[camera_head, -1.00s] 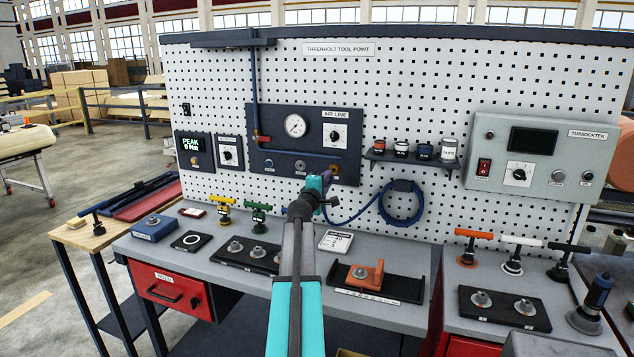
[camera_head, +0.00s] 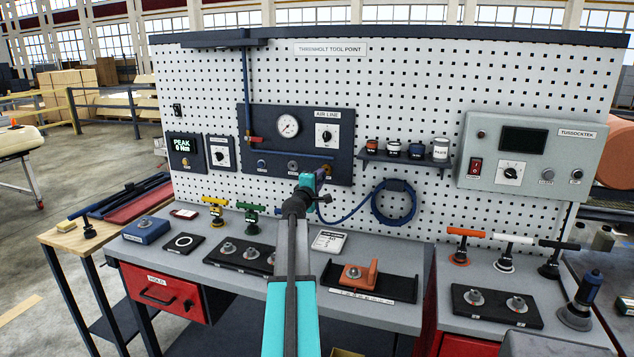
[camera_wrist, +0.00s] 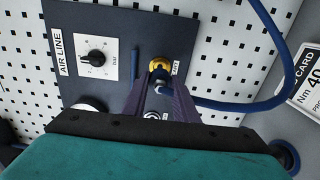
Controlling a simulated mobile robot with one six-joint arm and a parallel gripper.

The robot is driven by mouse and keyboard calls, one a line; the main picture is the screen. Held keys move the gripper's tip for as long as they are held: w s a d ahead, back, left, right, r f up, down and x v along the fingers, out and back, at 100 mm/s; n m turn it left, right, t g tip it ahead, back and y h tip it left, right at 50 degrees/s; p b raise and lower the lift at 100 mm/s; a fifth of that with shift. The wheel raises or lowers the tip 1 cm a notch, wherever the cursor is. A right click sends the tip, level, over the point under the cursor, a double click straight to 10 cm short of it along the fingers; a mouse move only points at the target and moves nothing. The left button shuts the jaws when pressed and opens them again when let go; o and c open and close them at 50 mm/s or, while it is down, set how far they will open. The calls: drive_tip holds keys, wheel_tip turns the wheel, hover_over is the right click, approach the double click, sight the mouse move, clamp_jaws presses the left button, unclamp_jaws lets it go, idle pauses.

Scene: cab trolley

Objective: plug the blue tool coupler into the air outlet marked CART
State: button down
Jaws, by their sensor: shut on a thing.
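The dark AIR LINE panel (camera_head: 262,122) hangs on the pegboard, with a row of outlets along its lower edge. My gripper (camera_head: 321,179) is at the rightmost outlet, and my arm covers part of the view. In the wrist view my gripper (camera_wrist: 161,88) is shut on the blue tool coupler (camera_wrist: 162,91), which is mostly hidden between the fingers. The coupler lies at a yellow-ringed outlet (camera_wrist: 159,64), in line with it or nearly so. I cannot tell whether it is seated. The small tag (camera_wrist: 176,68) beside this outlet is too small to read surely.
A blue hose (camera_head: 350,212) runs from the coupler to a coil (camera_head: 394,203) on the pegboard. A shelf of small cans (camera_head: 405,158) is to the right. The bench (camera_head: 225,262) below holds tools, trays and a white card (camera_head: 328,241).

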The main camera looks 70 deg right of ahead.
drive_tip(key=shift+d+p, duration=0.3)
drive_tip(key=shift+d, duration=1.55)
drive_tip(key=shift+w+b, duration=0.1)
drive_tip(key=shift+b, duration=0.7)
idle(1.5)
drive_tip(key=shift+d, duration=0.55)
idle(0.4)
drive_tip(key=c, duration=1.3)
unclamp_jaws()
drive_tip(key=shift+c, duration=0.2)
drive_tip(key=shift+a, duration=0.1)
drive_tip(key=a+b, duration=0.3)
drive_tip(key=a, duration=1)
drive_tip(key=shift+s+a, duration=0.35)
